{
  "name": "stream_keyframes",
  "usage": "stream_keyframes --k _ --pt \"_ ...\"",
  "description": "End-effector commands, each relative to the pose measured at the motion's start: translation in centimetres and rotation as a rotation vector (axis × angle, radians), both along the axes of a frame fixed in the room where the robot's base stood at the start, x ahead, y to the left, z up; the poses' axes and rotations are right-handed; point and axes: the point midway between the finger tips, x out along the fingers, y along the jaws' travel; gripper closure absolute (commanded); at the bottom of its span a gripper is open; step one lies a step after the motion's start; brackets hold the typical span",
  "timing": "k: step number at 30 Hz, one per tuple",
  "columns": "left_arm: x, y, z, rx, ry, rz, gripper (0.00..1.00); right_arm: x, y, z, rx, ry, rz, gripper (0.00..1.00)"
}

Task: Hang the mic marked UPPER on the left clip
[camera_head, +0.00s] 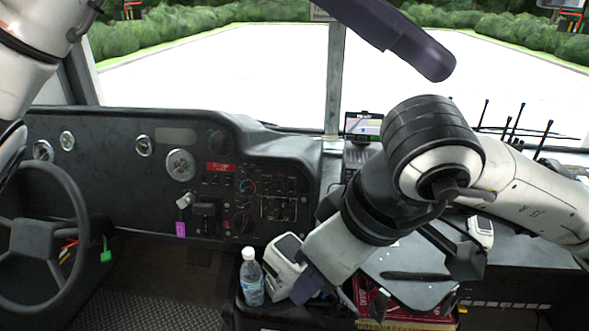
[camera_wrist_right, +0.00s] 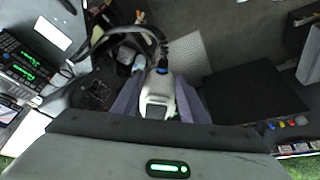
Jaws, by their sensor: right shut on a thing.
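A white handheld mic (camera_head: 284,268) with a dark upper face is beside the water bottle, at the tip of my right gripper (camera_head: 307,284). In the right wrist view the mic (camera_wrist_right: 157,98) is between the two purple-grey fingers of my right gripper (camera_wrist_right: 157,103), which is shut on it. A black cord runs from its far end. I cannot read any marking on it. Another white handset (camera_head: 480,230) is on the right of the console, partly behind my right arm. My left arm is at the left edge; its gripper is out of view. I cannot make out the left clip.
A water bottle (camera_head: 251,277) stands close left of the held mic. A steering wheel (camera_head: 38,238) is at left. A clipboard (camera_head: 412,262) lies below my right arm. Radios with green displays (camera_wrist_right: 24,64) show at left in the wrist view. A laptop-like screen (camera_head: 363,124) stands mid-dash.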

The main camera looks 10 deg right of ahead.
Motion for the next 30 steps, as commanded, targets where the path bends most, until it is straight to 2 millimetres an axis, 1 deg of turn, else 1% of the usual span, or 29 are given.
stream_keyframes --k 1,3,7,8,12,14,15,18,21,25,30 --pt "-0.2 0.2 -0.2 0.081 -0.042 0.026 0.27 0.0 0.0 0.0 0.001 -0.001 0.000 0.82" --pt "-0.2 0.7 -0.6 0.188 -0.086 0.070 0.27 0.0 0.0 0.0 0.001 -0.001 0.000 0.82" --pt "0.1 2.2 -1.2 0.369 -0.161 0.164 0.27 0.0 0.0 0.0 0.001 -0.001 0.000 0.82" --pt "0.4 2.7 -1.8 0.422 -0.180 0.190 0.27 0.0 0.0 0.0 0.001 -0.001 0.000 0.82" --pt "2.4 3.9 -6.7 0.581 -0.207 0.220 0.27 0.0 0.0 0.0 0.001 -0.001 0.000 0.82" --pt "3.2 4.6 -8.7 0.645 -0.217 0.227 0.27 0.0 0.0 0.0 0.001 -0.001 0.000 0.82" --pt "3.7 5.1 -10.1 0.689 -0.225 0.230 0.27 0.0 0.0 0.0 0.001 -0.001 0.000 0.82" --pt "4.9 6.7 -13.3 0.798 -0.238 0.236 0.27 0.0 0.0 0.0 0.001 -0.001 0.000 0.82" --pt "5.8 8.2 -16.0 0.891 -0.248 0.237 0.27 0.0 0.0 0.0 0.001 -0.001 0.000 0.82" --pt "6.5 9.7 -18.1 0.967 -0.252 0.237 0.27 0.0 0.0 0.0 0.001 -0.001 0.000 0.82" --pt "6.7 10.2 -19.6 0.993 -0.253 0.234 0.27 0.0 0.0 0.0 0.001 -0.001 0.000 0.82"
